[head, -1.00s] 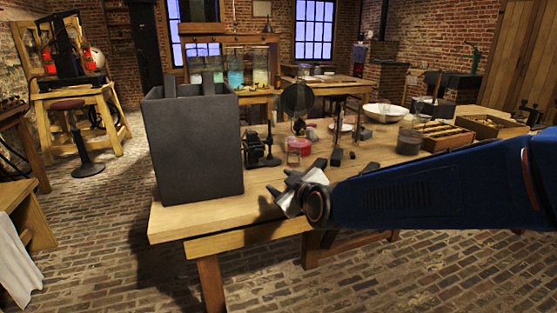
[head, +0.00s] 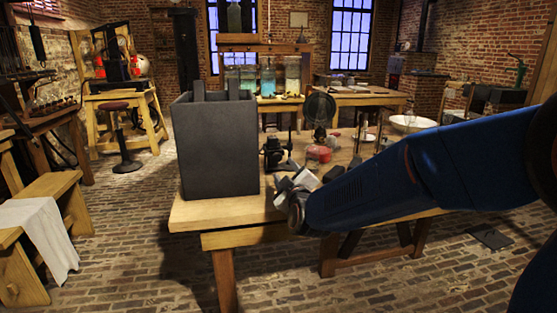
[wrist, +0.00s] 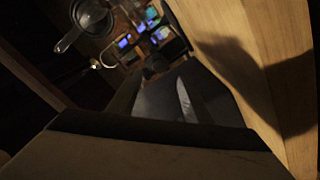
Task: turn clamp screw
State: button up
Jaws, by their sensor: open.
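I cannot make out a clamp screw in either view. A tall dark grey box-like jar (head: 216,150) with upright slabs in its open top stands at the table's left end. A small black device (head: 276,152) stands just right of it. My gripper (head: 298,182), with silver fingers, is open over the table's front edge, right of the jar and in front of the device. It appears to hold nothing. The wrist view is dark; large dark surfaces fill its lower middle, and I cannot tell what they are.
The wooden table (head: 215,214) also shows in the wrist view (wrist: 275,40), with a shadow on it. A black round disc on a stand (head: 320,110), a red object (head: 319,153) and a white bowl (head: 411,124) stand behind my arm. Glass jars (head: 268,78) are at the back.

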aim_at(278, 159)
jog(key=x, duration=1.1)
jog(key=c, duration=1.1)
